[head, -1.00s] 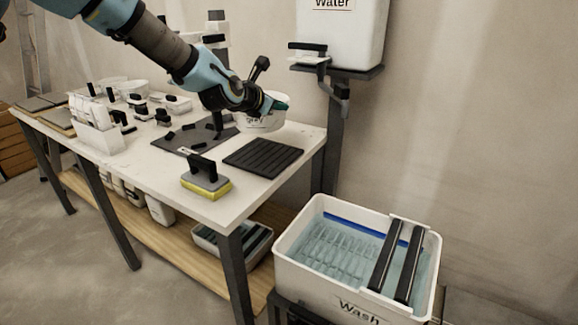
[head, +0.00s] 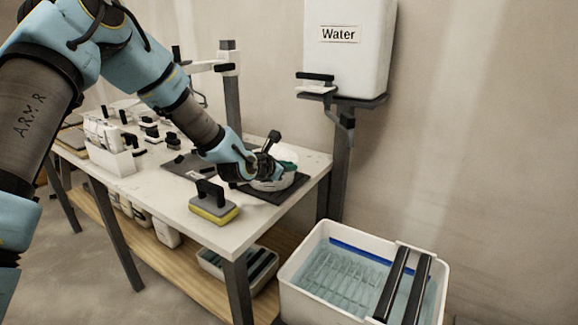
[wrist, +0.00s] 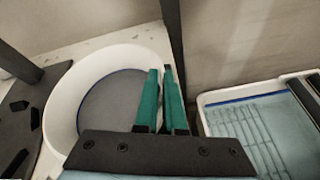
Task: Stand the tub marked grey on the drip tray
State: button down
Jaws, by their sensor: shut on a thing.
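The white round tub (head: 270,184) is at the right end of the workbench, over the black ribbed drip tray (head: 276,198). It looks upright; I cannot tell whether its base touches the tray. The tub's mark is not readable now. In the wrist view the tub (wrist: 57,92) is open at the top, with a flat grey surface inside. My gripper (head: 284,164) is shut on the tub's right-hand rim; its green fingers (wrist: 161,85) straddle the wall there. The tub and gripper hide much of the tray.
A yellow sponge float (head: 213,205) stands at the bench's front edge, left of the tray. A dark board (head: 180,165) with small black pieces lies behind. The water tank (head: 345,60) hangs at the wall, and the wash tub (head: 320,290) stands low on the right.

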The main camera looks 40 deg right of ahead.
jog(key=c, duration=1.4)
grip_release()
jog(key=o, duration=0.4)
jog(key=shift+r, duration=0.1)
jog(key=b+v, duration=0.1)
jog(key=v, duration=1.1)
